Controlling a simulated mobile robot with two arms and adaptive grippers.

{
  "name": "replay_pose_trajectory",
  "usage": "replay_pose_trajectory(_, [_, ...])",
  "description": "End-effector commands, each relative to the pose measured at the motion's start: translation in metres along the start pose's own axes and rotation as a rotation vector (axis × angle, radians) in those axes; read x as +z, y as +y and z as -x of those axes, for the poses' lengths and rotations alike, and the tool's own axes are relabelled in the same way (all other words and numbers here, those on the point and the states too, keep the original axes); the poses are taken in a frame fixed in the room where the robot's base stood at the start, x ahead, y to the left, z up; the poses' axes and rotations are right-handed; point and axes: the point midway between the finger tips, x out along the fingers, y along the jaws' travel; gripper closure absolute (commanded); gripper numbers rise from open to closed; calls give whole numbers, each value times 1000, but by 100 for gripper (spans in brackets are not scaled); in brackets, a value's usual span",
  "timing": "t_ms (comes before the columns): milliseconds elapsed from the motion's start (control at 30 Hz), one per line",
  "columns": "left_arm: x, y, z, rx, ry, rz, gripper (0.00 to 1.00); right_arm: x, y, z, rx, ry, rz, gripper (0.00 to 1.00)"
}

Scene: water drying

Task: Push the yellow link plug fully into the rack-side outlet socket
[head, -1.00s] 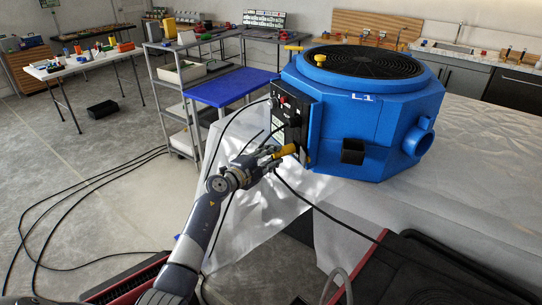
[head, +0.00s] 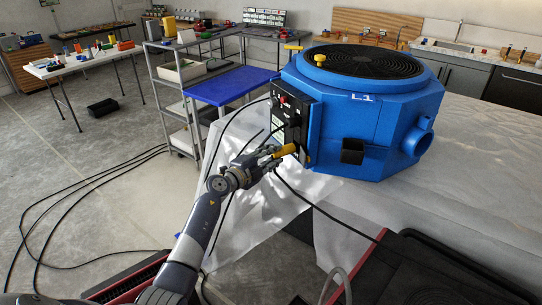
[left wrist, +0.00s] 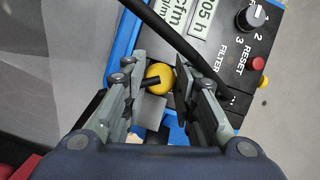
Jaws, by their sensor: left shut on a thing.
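The yellow plug (head: 284,150) is at the lower part of the black control panel (head: 288,118) on the side of the blue machine (head: 350,115). My left gripper (head: 270,157) is shut on it from the left. In the left wrist view the round yellow plug end (left wrist: 158,76) with a black cable stub shows between the two fingers (left wrist: 154,92). The socket is hidden behind the plug and fingers, so I cannot tell how deep the plug sits. My right gripper is out of view.
A thick black cable (left wrist: 180,45) crosses above the fingers in the left wrist view. The panel's knob (left wrist: 251,17) and red button (left wrist: 258,63) are near. A shelf cart with a blue top (head: 232,87) stands behind. Cables (head: 60,225) lie on the floor at left.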

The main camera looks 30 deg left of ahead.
Motion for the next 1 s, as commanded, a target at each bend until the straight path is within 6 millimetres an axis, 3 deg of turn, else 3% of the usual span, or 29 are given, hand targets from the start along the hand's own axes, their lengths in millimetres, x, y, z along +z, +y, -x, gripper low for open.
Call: replay_pose_trajectory(1000, [-10, -1, -23, -1, 0, 1, 100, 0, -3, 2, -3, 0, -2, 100])
